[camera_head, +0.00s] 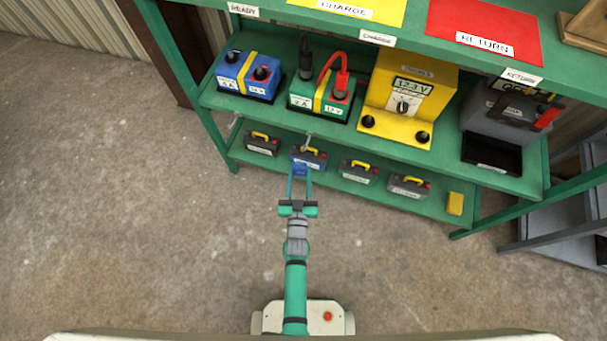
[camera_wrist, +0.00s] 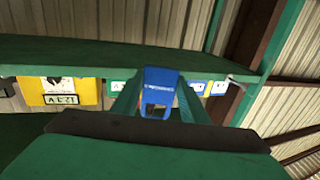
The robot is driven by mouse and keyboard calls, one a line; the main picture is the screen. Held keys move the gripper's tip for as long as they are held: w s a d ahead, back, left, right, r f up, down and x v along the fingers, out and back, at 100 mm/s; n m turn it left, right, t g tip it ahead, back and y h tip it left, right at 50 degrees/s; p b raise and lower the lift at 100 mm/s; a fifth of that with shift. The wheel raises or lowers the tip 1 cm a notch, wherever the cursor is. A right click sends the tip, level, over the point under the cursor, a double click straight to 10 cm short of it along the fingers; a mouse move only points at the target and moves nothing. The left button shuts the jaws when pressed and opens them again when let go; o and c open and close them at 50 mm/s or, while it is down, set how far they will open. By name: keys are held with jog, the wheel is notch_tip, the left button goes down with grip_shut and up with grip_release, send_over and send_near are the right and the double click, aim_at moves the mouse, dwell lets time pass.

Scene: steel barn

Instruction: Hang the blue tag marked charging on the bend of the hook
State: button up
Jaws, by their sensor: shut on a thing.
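The blue tag (camera_wrist: 160,82) is between my fingertips in the wrist view, with white lettering and an opening at its lower end. In the head view the tag (camera_head: 300,170) shows as a small blue patch at the end of my gripper (camera_head: 299,174). My gripper is shut on it. A metal hook (camera_head: 308,139) sticks out from the middle shelf edge, just above and beyond the tag in the head view. The tag appears apart from it, but the depth between them is unclear. The wrist view does not clearly show this hook; the tag may hide it.
Another hook (camera_head: 235,121) is at the shelf's left end and also shows in the wrist view (camera_wrist: 241,77). Chargers, including a yellow one (camera_head: 411,92), stand on the middle shelf (camera_head: 375,142). Several batteries and a yellow block (camera_head: 455,203) sit below. The floor at left is clear.

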jog(key=shift+a+r, duration=0.25)
jog(key=w+d+f, duration=0.2)
jog(key=w+d, duration=0.1)
jog(key=w, duration=0.6)
dwell(1.3)
jog(key=shift+w+f, duration=0.1)
dwell(0.4)
jog(key=o, duration=0.9)
